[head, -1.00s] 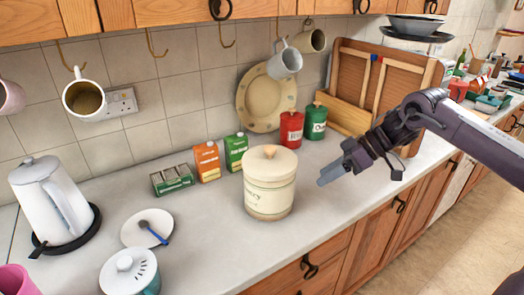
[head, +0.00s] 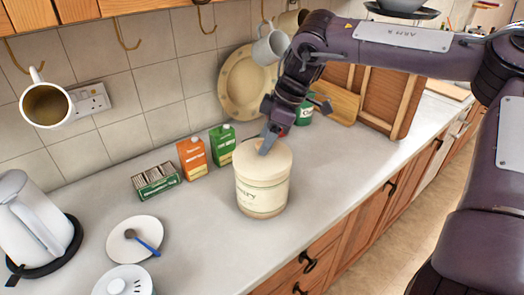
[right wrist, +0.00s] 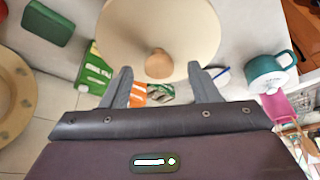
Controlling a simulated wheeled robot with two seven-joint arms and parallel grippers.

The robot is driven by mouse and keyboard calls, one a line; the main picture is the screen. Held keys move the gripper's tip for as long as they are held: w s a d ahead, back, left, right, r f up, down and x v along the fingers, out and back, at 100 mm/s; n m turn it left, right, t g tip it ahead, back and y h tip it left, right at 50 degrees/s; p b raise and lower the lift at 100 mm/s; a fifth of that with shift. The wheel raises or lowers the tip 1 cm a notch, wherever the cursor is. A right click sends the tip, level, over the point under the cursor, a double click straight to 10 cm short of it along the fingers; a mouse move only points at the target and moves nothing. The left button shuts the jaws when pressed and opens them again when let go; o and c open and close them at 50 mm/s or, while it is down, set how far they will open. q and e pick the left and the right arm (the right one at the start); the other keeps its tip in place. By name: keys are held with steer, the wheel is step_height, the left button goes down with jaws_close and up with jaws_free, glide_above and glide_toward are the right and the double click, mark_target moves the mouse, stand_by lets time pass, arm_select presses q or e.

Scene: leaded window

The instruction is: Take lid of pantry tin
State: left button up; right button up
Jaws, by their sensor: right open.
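The pantry tin (head: 262,195) is a cream cylinder with lettering, upright on the grey counter. Its cream lid (head: 275,165) sits on top. In the right wrist view, the lid (right wrist: 125,28) fills the upper middle, and its round wooden knob (right wrist: 158,64) lies between the fingers, a little beyond their tips. In the right wrist view the gripper (right wrist: 160,77) is open, one finger on each side of the knob. My left gripper is not in view.
An orange carton (head: 192,158) and a green carton (head: 223,145) stand left of the tin. A cream plate (head: 232,98) leans on the tiles behind. A white kettle (head: 30,222) and a saucer (head: 120,238) stand at left. Counter in front of the tin is clear.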

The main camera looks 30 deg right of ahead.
steer(key=shift+w+a+f, duration=0.15)
steer(key=shift+a+f, duration=0.1)
steer(key=shift+f, duration=0.35)
steer(key=shift+w+f, duration=0.15)
steer(key=shift+f, duration=0.35)
steer(key=c, duration=0.4)
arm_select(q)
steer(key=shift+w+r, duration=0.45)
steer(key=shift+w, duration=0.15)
arm_select(e)
steer(key=c, duration=0.7)
steer(key=shift+o, duration=0.2)
steer(key=shift+r, duration=0.1)
